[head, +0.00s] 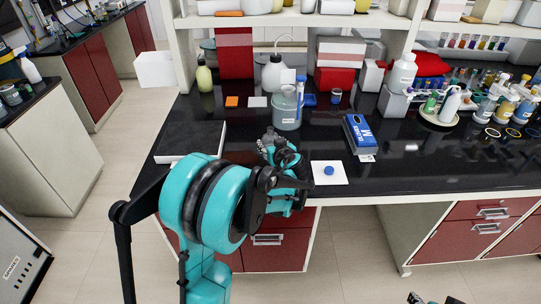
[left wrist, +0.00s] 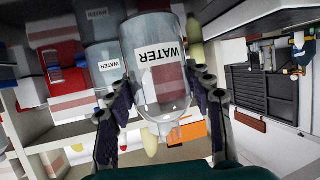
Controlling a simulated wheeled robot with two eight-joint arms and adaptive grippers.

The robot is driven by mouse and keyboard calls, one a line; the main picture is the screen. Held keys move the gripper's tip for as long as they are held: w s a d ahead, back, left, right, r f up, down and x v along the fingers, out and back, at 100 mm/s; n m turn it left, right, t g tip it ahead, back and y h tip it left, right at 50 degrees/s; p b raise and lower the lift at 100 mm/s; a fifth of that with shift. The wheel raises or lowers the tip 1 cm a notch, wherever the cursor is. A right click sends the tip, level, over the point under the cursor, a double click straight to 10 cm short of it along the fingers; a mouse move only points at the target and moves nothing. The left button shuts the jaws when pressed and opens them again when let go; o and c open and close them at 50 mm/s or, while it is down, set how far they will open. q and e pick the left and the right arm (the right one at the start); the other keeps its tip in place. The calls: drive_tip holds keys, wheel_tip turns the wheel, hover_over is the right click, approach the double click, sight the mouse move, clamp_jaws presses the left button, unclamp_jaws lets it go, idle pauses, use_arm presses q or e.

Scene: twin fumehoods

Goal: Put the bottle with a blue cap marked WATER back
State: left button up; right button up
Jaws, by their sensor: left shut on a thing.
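A clear bottle marked WATER (left wrist: 168,98) is between the two fingers of my left gripper (left wrist: 160,113), which is shut on it. The left wrist view is upside down, and the bottle's neck points to the bottom of the picture with no blue cap visible on it. In the head view my left gripper (head: 277,150) is over the front of the black bench, and the bottle is mostly hidden by the arm. A blue cap (head: 329,170) lies on a white square pad (head: 329,178) to its right. Small dark parts, perhaps my right gripper (head: 435,299), show at the bottom edge.
A labelled beaker (head: 287,112) stands just behind the gripper and also shows in the left wrist view (left wrist: 104,68). A blue box (head: 362,137) lies to the right, a dark flat device (head: 190,140) to the left. Bottles line the back. Black bench (head: 440,170) is clear at front right.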

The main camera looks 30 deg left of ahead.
use_arm(q)
drive_tip(key=shift+f+b, duration=1)
drive_tip(key=shift+f, duration=1)
drive_tip(key=shift+f, duration=0.1)
drive_tip(key=o, duration=1.5)
drive_tip(key=s+d+r+m+h+p, duration=0.1)
drive_tip(key=s+d+m+h, duration=0.2)
drive_tip(key=s+d, duration=0.4)
drive_tip(key=s+d+r+m+g+h+p, duration=0.1)
drive_tip(key=s+d+m+h, duration=0.2)
drive_tip(key=s+d, duration=0.4)
drive_tip(key=s+d+r+m+g+h+p, duration=0.1)
drive_tip(key=s+d, duration=0.6)
drive_tip(key=s, duration=0.7)
drive_tip(key=shift+s+d+r+m+h, duration=0.1)
drive_tip(key=shift+s+r+m+h, duration=0.15)
drive_tip(key=shift+m+h, duration=0.45)
drive_tip(key=shift+s+d+r+m+h, duration=0.15)
drive_tip(key=shift+r+m+h, duration=0.3)
drive_tip(key=shift+h, duration=0.35)
